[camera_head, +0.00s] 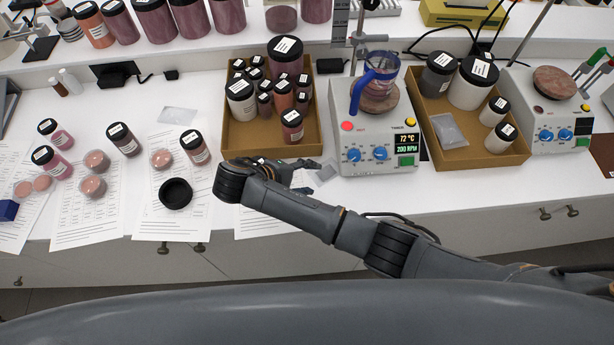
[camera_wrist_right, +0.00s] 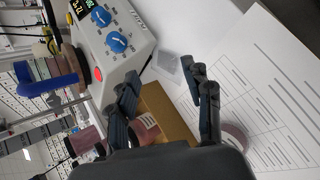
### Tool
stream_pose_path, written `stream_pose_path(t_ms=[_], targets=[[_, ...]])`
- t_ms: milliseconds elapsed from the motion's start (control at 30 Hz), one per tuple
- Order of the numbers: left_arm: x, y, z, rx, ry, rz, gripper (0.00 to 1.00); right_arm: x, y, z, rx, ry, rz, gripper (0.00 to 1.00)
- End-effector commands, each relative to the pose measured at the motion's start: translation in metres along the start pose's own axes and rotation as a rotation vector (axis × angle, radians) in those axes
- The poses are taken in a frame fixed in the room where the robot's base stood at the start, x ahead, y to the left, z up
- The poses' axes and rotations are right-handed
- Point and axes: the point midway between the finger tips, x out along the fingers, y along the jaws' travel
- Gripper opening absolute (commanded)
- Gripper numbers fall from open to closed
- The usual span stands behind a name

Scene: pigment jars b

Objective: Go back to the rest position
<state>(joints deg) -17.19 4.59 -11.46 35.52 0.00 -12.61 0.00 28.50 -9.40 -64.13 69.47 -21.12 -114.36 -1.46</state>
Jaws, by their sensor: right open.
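My right gripper (camera_head: 306,177) is over the white bench, just in front of the left cardboard tray (camera_head: 240,137) and left of the hotplate with the lit display (camera_head: 378,128). It is open, and nothing shows between its fingers. In the right wrist view the two fingers of the right gripper (camera_wrist_right: 168,90) stand apart, with the tray (camera_wrist_right: 172,112) and a jar (camera_wrist_right: 146,130) beyond them. My right arm reaches in from the right across the bench's front edge. My left gripper is in neither view.
The left tray holds several black-lidded jars. A blue-handled beaker (camera_head: 376,82) stands on the hotplate. The right tray (camera_head: 460,155) holds jars and a grey packet. Several jars and a black lid (camera_head: 175,193) lie on paper sheets at left. A second hotplate (camera_head: 553,125) stands right.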

Motion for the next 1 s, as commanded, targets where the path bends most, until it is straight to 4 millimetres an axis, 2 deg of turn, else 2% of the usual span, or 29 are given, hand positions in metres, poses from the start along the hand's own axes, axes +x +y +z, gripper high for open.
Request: stream_pose_path(t_ms=[567,667,767,867,1000], targets=[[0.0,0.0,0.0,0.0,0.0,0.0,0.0,-0.001,-0.001,0.0,-0.001,-0.001,0.0,0.5],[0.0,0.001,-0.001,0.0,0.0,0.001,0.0,-0.001,-0.006,0.001,0.002,0.006,-0.021,0.5],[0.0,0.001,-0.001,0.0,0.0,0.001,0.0,0.001,-0.027,0.007,0.019,0.038,-0.117,0.5],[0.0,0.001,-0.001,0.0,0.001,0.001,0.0,0.002,-0.059,0.021,0.074,0.094,-0.291,0.5],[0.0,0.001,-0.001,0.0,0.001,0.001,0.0,0.005,-0.093,0.055,0.232,0.171,-0.548,0.5]])
